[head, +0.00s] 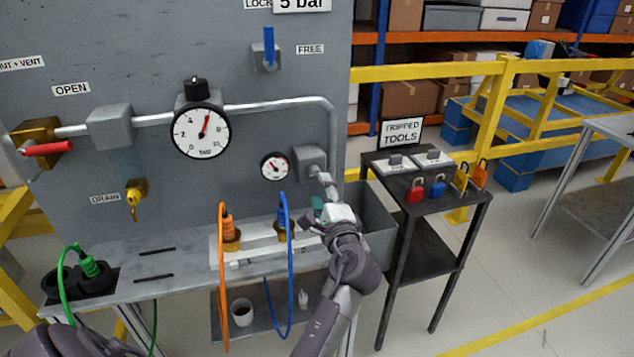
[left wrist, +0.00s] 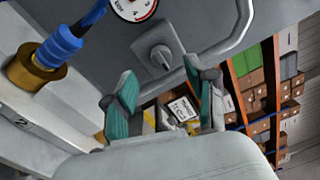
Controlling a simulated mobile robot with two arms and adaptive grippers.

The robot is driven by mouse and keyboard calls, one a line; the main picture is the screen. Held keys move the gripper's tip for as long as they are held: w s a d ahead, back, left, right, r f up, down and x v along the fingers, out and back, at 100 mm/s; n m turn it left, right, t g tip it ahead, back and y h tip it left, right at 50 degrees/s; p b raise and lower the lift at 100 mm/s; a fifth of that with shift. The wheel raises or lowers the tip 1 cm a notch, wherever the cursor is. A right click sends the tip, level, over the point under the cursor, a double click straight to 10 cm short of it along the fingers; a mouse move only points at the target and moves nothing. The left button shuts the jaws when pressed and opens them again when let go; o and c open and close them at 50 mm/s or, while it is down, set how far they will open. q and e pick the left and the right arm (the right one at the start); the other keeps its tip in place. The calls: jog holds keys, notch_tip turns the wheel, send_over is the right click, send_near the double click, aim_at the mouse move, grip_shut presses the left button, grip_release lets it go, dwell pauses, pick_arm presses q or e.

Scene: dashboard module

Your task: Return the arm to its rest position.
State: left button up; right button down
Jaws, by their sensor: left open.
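My left gripper (head: 322,190) is in front of the grey panel, just below and right of a grey box with a knob (head: 309,160). In the left wrist view its two teal-padded fingers (left wrist: 160,78) are spread apart with nothing between them. The grey knob (left wrist: 160,57) shows beyond the fingertips, toward the panel. The left arm reaches up from the bottom of the head view, right of the blue cable. A dark link of mine shows at the bottom left of the head view. My right gripper is not visible.
A blue plug (head: 283,222) and an orange plug (head: 230,232) with looped cables stand left of the gripper. A grey bin (head: 372,225) is close on its right. A dark stand (head: 455,205) with several padlocks is further right. Open floor lies beyond the stand.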

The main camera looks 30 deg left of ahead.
pick_arm(q)
jog(key=shift+v, duration=1.15)
jog(key=shift+f, duration=0.1)
